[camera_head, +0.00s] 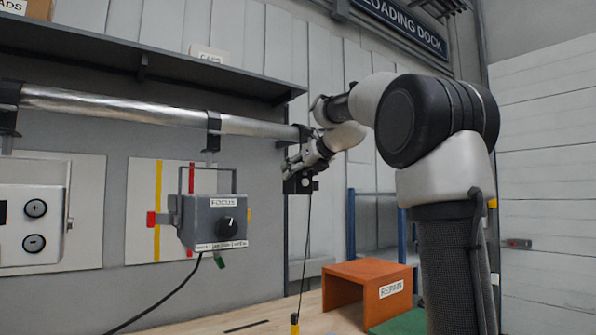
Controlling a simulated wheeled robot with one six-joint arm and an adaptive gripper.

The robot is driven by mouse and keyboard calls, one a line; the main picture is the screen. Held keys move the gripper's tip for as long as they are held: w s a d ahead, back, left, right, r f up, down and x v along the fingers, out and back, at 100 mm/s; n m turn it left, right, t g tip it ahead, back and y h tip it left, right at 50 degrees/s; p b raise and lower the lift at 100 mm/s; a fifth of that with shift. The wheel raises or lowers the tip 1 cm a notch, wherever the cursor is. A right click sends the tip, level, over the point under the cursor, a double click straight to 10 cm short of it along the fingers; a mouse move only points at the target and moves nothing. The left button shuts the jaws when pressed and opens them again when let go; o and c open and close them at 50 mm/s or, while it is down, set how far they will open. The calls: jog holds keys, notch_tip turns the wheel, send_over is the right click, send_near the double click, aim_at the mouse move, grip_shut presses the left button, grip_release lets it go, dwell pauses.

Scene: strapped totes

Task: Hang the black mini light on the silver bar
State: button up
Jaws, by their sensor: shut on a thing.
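The silver bar (120,108) runs across the left half of the head view below a dark shelf, held by black brackets. My gripper (305,168) is near the bar's right end, slightly below it. It is shut on the black mini light (297,186), a small dark block with a pale round spot. The light is held in the air, apart from the table. A thin dark cord runs from it down to a small yellow-tipped thing (294,323) at the bottom edge. My fingers hide part of the light, and I cannot make out its clamp.
A grey FOCUS box (214,222) hangs below the bar in a yoke, with a black cable. An orange REPAIR stand (372,284) and a green mat (405,322) are on the wooden table (240,308). The shelf (130,57) overhangs the bar.

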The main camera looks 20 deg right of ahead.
jog(key=shift+r, duration=0.1)
jog(key=o, duration=1.9)
jog(key=shift+c, duration=0.2)
jog(key=v, duration=1.2)
